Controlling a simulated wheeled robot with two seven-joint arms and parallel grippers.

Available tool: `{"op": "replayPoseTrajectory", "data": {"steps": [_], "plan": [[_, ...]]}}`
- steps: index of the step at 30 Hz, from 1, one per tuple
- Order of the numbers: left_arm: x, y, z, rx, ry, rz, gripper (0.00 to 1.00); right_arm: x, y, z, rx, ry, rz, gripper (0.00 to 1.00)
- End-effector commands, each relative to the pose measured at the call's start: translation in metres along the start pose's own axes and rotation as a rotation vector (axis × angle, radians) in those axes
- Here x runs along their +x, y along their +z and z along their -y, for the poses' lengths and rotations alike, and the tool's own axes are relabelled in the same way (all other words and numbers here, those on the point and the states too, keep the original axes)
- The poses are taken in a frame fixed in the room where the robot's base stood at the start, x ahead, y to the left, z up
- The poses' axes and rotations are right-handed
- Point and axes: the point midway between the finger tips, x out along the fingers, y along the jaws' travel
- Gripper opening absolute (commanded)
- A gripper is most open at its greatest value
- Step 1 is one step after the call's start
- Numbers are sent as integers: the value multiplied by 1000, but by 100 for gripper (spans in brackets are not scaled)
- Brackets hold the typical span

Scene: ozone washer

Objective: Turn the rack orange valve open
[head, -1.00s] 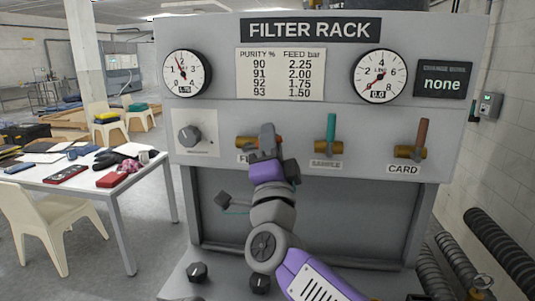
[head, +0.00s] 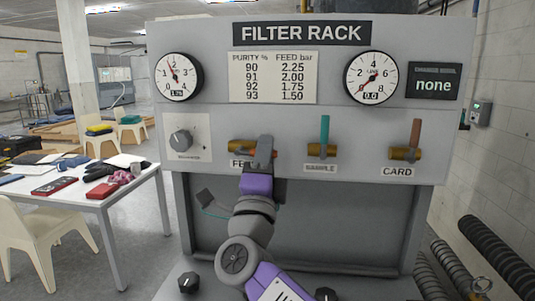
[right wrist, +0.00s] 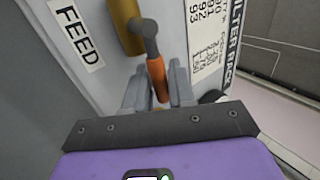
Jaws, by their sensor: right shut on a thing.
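The FEED valve on the rack has a brass body (head: 240,146), which also shows in the right wrist view (right wrist: 127,27). Its orange handle (right wrist: 157,76) shows in the right wrist view, running from a grey stem down between my fingers. In the right wrist view the fingers (right wrist: 160,97) are shut on the orange handle, one on each side. My left gripper is not in view.
The SAMPLE valve (head: 324,134) has an upright teal handle. The CARD valve (head: 415,137) has an upright brown handle. Two gauges (head: 180,78) (head: 371,78) sit above; the right one reads 0.0. A knob (head: 181,140) is to the left. A cluttered white table (head: 108,203) stands left.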

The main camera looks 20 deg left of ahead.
Motion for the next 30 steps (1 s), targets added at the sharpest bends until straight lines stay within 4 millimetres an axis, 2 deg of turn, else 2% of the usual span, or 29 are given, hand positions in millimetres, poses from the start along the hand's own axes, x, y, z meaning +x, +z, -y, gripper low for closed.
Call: {"op": "replayPoseTrajectory", "data": {"steps": [4,5,8,16,20,30], "plan": [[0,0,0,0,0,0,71,0,0,-1,2,2,-1,0],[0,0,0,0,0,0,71,0,0,-1,2,2,-1,28],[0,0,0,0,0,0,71,0,0,-1,1,2,-1,42],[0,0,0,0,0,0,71,-1,0,0,0,1,0,42],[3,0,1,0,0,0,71,-8,0,0,1,1,2,42],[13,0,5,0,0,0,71,-53,0,-1,-1,1,1,42]]}}
